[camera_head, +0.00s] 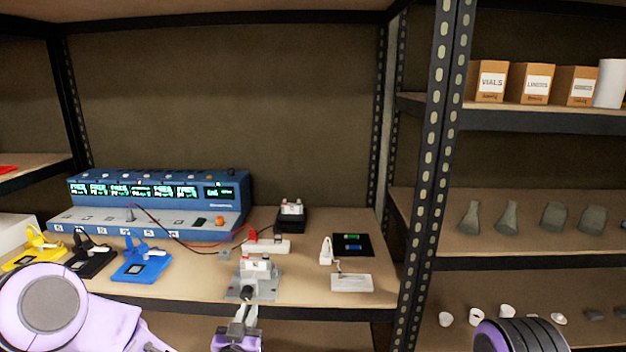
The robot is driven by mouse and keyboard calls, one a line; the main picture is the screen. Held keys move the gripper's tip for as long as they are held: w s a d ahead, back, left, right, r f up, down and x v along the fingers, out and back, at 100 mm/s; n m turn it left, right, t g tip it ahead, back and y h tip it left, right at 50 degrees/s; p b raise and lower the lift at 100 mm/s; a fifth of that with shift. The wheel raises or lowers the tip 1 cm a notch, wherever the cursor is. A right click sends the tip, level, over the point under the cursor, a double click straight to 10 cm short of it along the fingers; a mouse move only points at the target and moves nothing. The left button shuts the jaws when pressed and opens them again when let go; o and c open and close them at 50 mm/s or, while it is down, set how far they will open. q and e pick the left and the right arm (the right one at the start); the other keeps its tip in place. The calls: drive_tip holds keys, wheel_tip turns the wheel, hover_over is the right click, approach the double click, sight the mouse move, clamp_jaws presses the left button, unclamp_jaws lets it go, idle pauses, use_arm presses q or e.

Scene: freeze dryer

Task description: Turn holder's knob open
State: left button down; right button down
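A grey holder (266,286) with a pale block on top stands near the front edge of the bench, right of the blue machine. A small dark knob-like part (247,292) shows at its front. The fingertips look close together and overlap the knob in the picture. I cannot tell whether they touch or grip it. My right gripper is out of view; only a purple and black part of mine shows at the bottom right.
A blue multi-screen machine (150,190) stands at the back left, with cables in front. Yellow, black and blue stands (140,268) are at the left. A white plate (351,282) lies right of the holder. A dark shelf post (432,150) rises at the right.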

use_arm(q)
drive_tip(key=shift+w+d+r, duration=0.3)
drive_tip(key=shift+d+r, duration=0.1)
drive_tip(key=shift+r, duration=0.15)
drive_tip(key=shift+a, duration=0.25)
drive_tip(key=shift+f, duration=0.1)
drive_tip(key=shift+s+d+f+b, duration=0.1)
drive_tip(key=shift+d+f+b, duration=0.05)
drive_tip(key=shift+f+b, duration=0.2)
drive_tip(key=shift+s+f, duration=0.2)
drive_tip(key=shift+s, duration=0.7)
drive_tip(key=shift+s+f, duration=0.15)
drive_tip(key=shift+s, duration=0.7)
drive_tip(key=shift+s+f, duration=0.2)
drive_tip(key=shift+s, duration=0.7)
